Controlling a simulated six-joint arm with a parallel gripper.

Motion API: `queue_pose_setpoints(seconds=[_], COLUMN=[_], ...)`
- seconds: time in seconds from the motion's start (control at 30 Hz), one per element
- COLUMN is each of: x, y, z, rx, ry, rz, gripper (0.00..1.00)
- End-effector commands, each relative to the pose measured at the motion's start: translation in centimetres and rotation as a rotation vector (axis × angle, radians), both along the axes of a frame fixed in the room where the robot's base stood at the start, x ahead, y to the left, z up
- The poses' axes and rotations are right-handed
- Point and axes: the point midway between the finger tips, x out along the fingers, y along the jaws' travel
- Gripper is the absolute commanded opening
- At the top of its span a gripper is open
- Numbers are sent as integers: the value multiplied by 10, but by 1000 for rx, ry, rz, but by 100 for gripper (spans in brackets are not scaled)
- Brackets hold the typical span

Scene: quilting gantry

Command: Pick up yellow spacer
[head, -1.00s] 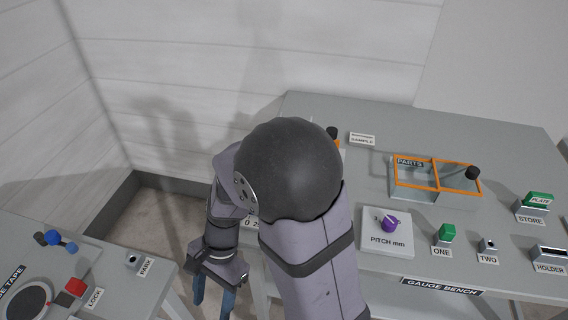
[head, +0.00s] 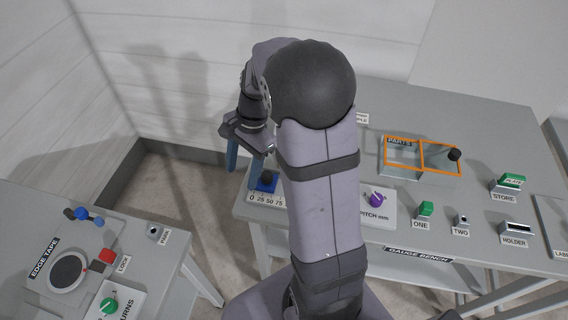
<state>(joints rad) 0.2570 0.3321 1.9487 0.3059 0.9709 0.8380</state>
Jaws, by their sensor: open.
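I do not see a yellow spacer in the head view; my arm covers part of the bench, so it may be hidden there. My gripper (head: 244,166) points down at the left end of the gauge bench (head: 480,135). Its two blue fingers are apart, with nothing visible between them. The fingers are close to a blue block with a dark knob (head: 266,181) on a scale marked 0 25 50 75; I cannot tell whether they touch it.
An orange-rimmed PARTS tray (head: 421,143) with a black-knobbed lid stands on the bench. The edge tape table (head: 40,205) is lower left.

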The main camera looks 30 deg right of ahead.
Motion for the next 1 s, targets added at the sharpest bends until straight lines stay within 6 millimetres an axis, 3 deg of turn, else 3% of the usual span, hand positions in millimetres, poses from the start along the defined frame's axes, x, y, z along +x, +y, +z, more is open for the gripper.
queue_pose_setpoints(seconds=[0.03,0.1,0.2,0.3,0.43,1.0], x=[9,15,20,21,21,21], y=[-29,-64,-102,-125,-135,-135], z=[0,4,10,14,18,-7], rx=[-49,-118,-194,-241,-265,-263], ry=[-18,-33,-40,-40,-38,-37], rz=[24,66,110,136,149,150], gripper=[52,52,52,52,52,52])
